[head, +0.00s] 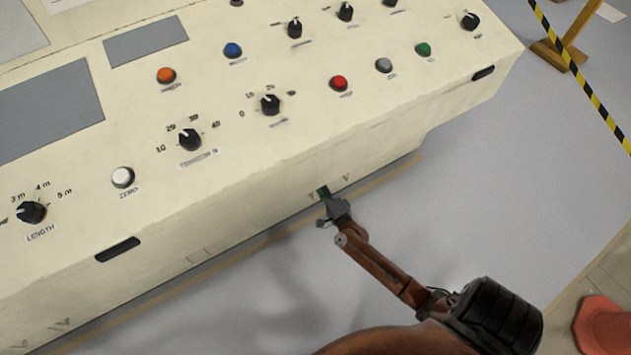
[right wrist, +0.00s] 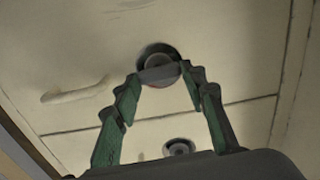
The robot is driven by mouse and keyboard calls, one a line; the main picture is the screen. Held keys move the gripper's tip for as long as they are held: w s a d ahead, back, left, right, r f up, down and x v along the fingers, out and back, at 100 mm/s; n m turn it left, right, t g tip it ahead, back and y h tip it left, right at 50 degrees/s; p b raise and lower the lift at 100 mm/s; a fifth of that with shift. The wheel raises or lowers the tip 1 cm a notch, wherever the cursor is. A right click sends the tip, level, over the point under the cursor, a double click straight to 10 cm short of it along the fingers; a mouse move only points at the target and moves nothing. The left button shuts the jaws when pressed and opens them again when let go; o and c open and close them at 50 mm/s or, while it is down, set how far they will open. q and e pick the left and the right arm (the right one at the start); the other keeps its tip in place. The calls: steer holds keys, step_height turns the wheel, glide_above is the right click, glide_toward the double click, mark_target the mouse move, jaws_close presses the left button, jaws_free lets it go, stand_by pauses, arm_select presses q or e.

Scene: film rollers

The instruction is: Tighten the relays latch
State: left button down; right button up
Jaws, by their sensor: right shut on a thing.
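In the right wrist view, a round dark latch with a grey bar across it (right wrist: 158,72) sits on the cream front face of the console. My right gripper (right wrist: 163,80) has its green fingers shut on the two ends of this bar. The bar lies nearly level, slightly tilted. No label naming the latch can be read. In the head view my right gripper (head: 323,191) is at the lower front face of the console, and the latch is hidden there. My left gripper is not in view.
A second round latch (right wrist: 179,147) and a pale handle (right wrist: 74,95) are on the same face. The console (head: 230,195) top carries knobs and coloured buttons. The grey floor in front is clear. An orange cone (head: 602,325) and a striped barrier tape (head: 590,90) stand right.

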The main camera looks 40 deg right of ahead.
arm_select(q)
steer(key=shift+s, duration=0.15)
arm_select(e)
steer(key=o, duration=1.2)
steer(key=shift+c, duration=0.2)
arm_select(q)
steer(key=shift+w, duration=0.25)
arm_select(e)
steer(key=v, duration=1.2)
steer(key=shift+a, duration=0.1)
